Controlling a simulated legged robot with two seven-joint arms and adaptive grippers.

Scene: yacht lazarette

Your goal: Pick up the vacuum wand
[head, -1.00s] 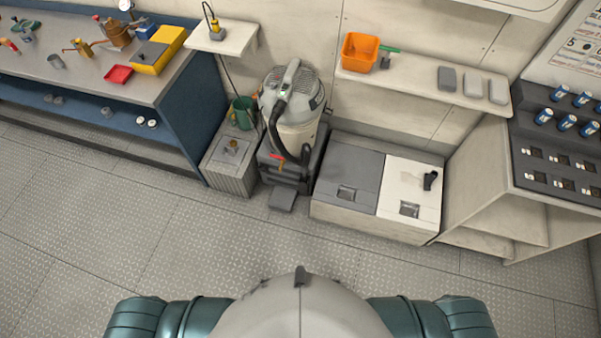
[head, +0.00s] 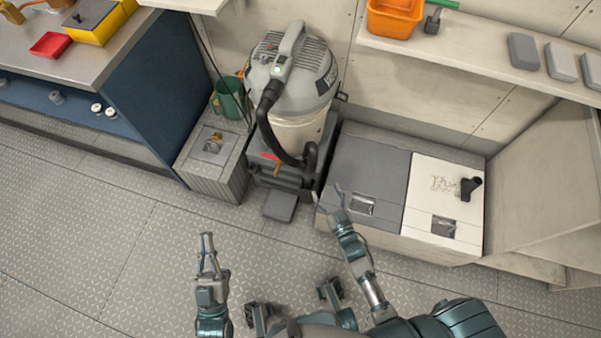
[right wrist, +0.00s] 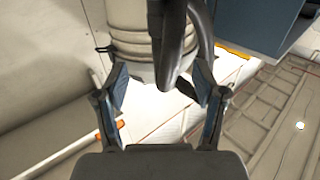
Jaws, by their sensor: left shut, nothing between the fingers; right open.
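The grey vacuum (head: 297,85) stands against the wall with a dark hose (head: 264,125) looping down its front. The hose's dark upright end piece (head: 311,156), perhaps the wand, is at the right of the loop. A black nozzle piece (head: 471,188) lies on the white locker lid. My right gripper (head: 340,194) is open and empty, in front of the grey lid, below and right of the hose. In the right wrist view, the dark hose (right wrist: 174,45) shows beyond and between the open fingers (right wrist: 160,82). My left gripper (head: 207,243) is shut and empty over the floor.
The blue workbench (head: 150,95) is further left. A shelf (head: 480,63) with an orange bin (head: 395,17) is above the lockers.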

